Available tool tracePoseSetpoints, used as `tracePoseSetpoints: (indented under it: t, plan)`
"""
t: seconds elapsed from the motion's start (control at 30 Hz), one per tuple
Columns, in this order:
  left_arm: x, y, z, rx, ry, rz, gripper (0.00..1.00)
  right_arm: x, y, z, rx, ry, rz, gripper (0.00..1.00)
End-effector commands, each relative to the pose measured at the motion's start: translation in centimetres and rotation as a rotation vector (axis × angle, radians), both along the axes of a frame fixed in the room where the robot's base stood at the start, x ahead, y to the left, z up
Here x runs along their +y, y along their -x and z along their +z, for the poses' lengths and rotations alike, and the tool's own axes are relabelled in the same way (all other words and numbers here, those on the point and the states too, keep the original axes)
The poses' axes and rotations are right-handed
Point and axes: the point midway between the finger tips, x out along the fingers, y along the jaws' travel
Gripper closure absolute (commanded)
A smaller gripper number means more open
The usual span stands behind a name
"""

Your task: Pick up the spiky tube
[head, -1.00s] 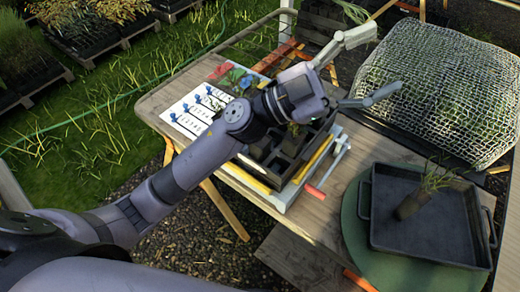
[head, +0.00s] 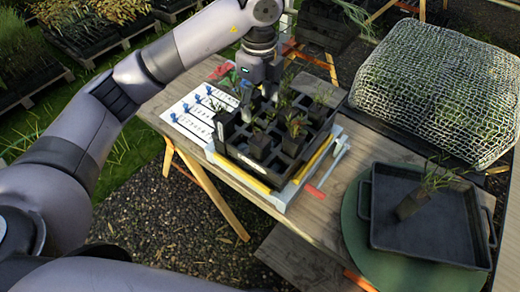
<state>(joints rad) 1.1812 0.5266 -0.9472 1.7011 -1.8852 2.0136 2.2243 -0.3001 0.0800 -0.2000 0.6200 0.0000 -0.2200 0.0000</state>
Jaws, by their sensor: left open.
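A black crate (head: 233,152) with square cells stands on the wooden table. Several dark plant tubes with green tufts sit in its cells, such as one near the front (head: 259,147) and one at the right (head: 295,130). My left gripper (head: 258,92) points down over the back left part of the crate, open, with its fingertips among the plants and partly hidden. Another tube (head: 409,206) with thin spiky leaves lies tilted in the black tray (head: 385,238). I cannot tell for sure which tube is the spiky one. My right gripper is out of view.
A white sheet with blue pegs (head: 190,118) lies left of the crate. The tray rests on a round green mat (head: 352,215). A wire mesh cover (head: 440,90) is at the back right. A red handle (head: 315,191) sticks out at the front.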

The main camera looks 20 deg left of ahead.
Motion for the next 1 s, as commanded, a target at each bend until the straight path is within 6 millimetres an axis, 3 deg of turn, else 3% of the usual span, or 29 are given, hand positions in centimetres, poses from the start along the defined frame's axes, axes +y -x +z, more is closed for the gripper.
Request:
tracePoseSetpoints:
  t: [0.4,0.77,1.0]
  plan:
    - [-0.1,0.2,-8.5,0.006,0.004,-0.004,0.36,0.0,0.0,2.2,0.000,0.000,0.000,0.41]
    - [-0.1,0.0,-11.7,0.006,0.005,-0.004,0.36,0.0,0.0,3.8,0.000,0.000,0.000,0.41]
    - [-0.1,-0.3,-15.2,0.004,0.006,-0.005,0.36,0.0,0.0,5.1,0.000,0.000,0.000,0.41]
